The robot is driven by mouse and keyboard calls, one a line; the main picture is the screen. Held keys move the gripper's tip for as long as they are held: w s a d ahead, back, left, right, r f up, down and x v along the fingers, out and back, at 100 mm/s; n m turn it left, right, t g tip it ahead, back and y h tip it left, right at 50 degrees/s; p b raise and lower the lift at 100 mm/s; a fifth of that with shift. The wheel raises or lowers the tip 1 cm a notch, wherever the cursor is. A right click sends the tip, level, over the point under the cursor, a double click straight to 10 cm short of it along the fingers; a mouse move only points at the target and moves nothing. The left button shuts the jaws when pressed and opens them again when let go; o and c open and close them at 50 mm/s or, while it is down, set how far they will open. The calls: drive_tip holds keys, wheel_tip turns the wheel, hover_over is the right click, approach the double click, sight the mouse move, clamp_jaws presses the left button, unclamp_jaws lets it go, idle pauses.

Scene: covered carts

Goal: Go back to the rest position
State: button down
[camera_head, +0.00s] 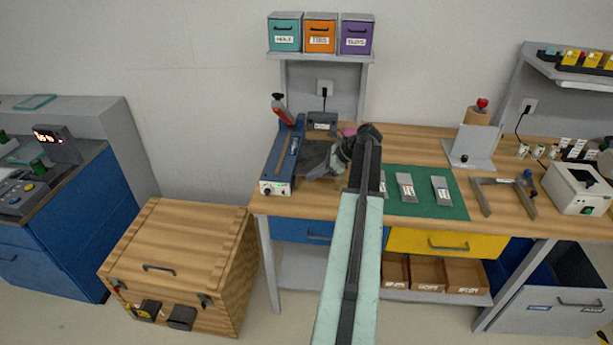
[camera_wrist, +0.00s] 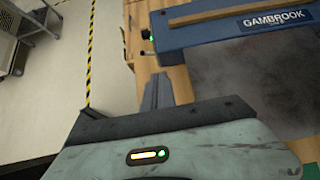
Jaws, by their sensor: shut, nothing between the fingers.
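My gripper shows in the wrist view, its dark grey fingers (camera_wrist: 156,88) together and empty, above the wooden bench edge. In the head view my arm reaches up over the bench, and its wrist bends left near the blue GAMBROOK device. The device (camera_head: 284,158) stands at the bench's left end and also shows in the wrist view (camera_wrist: 220,30), with a wooden strip along it. My fingers point toward its near end and look apart from it. In the head view the fingers are hard to make out against the grey surface beside the device.
The wooden bench (camera_head: 415,148) holds a green mat (camera_head: 412,208) with grey plates, a stand (camera_head: 470,147) and a white box (camera_head: 578,187). Three bins sit on a shelf (camera_head: 318,56) above. A wooden crate (camera_head: 190,240) stands left. My arm crosses the bench's front edge.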

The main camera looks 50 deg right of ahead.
drive_tip(key=shift+a+f, duration=0.1)
idle(0.3)
drive_tip(key=w+a+n+g+y, duration=0.15)
drive_tip(key=w+a, duration=0.35)
drive_tip(key=a, duration=0.5)
drive_tip(key=w+a+f+n+g, duration=0.1)
drive_tip(key=w+a+n, duration=0.1)
drive_tip(key=w+a, duration=0.6)
drive_tip(key=w+a+n+g+y, duration=0.1)
drive_tip(key=w+a+n, duration=0.15)
drive_tip(key=a, duration=0.95)
drive_tip(key=a+f+n+g+h, duration=0.25)
drive_tip(key=a+n, duration=0.35)
drive_tip(key=a, duration=1.3)
drive_tip(key=s+a+f+n+g, duration=0.2)
drive_tip(key=s+a+n, duration=0.3)
drive_tip(key=a, duration=0.2)
drive_tip(key=shift+s+d+f+n+h, duration=0.25)
drive_tip(key=shift+s+d+n+h, duration=0.4)
drive_tip(key=shift+n, duration=1.4)
drive_tip(key=shift+s+d+f+n+h, duration=0.25)
drive_tip(key=shift+s+n+h, duration=0.7)
drive_tip(key=shift+n, duration=1.05)
drive_tip(key=shift+s+d+f+n+h, duration=0.25)
drive_tip(key=shift+s+d+n+h, duration=0.4)
drive_tip(key=shift+n, duration=1.4)
drive_tip(key=shift+s+a, duration=0.15)
drive_tip(key=shift+a, duration=0.1)
